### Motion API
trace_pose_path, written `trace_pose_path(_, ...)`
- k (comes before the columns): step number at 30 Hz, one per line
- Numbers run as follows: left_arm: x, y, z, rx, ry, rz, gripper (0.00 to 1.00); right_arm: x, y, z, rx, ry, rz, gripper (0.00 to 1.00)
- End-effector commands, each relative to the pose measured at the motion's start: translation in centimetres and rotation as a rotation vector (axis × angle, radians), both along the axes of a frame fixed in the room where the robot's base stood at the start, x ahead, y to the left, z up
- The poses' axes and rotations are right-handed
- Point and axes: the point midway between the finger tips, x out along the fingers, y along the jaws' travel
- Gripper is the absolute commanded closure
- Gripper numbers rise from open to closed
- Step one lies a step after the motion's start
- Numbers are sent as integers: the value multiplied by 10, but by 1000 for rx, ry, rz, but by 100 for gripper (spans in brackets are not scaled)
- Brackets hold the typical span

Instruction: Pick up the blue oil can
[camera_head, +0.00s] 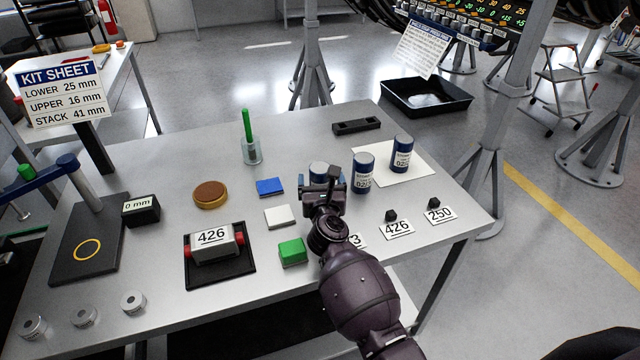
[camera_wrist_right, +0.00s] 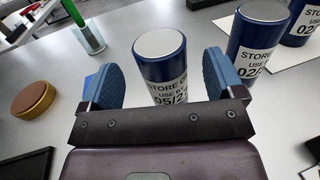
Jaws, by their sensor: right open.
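Three blue oil cans with white labels stand upright at the right part of the table. The leftmost can (camera_head: 318,170) is partly hidden behind my right gripper (camera_head: 323,183). In the right wrist view this can (camera_wrist_right: 161,65) shows between the two blue-padded fingers of the open gripper (camera_wrist_right: 158,78), with a gap on each side. Its label reads "STORE", "USE BY" and a partly hidden date starting 05/2. The middle can (camera_head: 363,174) stands just right of the gripper. The right can (camera_head: 401,153) stands on a white sheet. My left gripper is not in view.
A green stick in a glass (camera_head: 251,150), a brown round tin (camera_head: 210,194), a blue block (camera_head: 270,187), a white block (camera_head: 280,216) and a green block (camera_head: 293,251) lie left of the gripper. Number cards with dark knobs (camera_head: 397,229) lie near the table's right front edge.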

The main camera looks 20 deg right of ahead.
Motion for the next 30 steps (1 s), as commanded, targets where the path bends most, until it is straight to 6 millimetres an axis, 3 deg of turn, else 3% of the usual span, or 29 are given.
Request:
trace_pose_path(9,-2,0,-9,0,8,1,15,34,-8,-1,-2,-1,1,13)
trace_pose_path(18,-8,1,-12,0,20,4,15,37,-9,-1,-1,0,1,13)
trace_pose_path(30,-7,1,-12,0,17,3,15,36,-9,-1,-1,0,1,73)
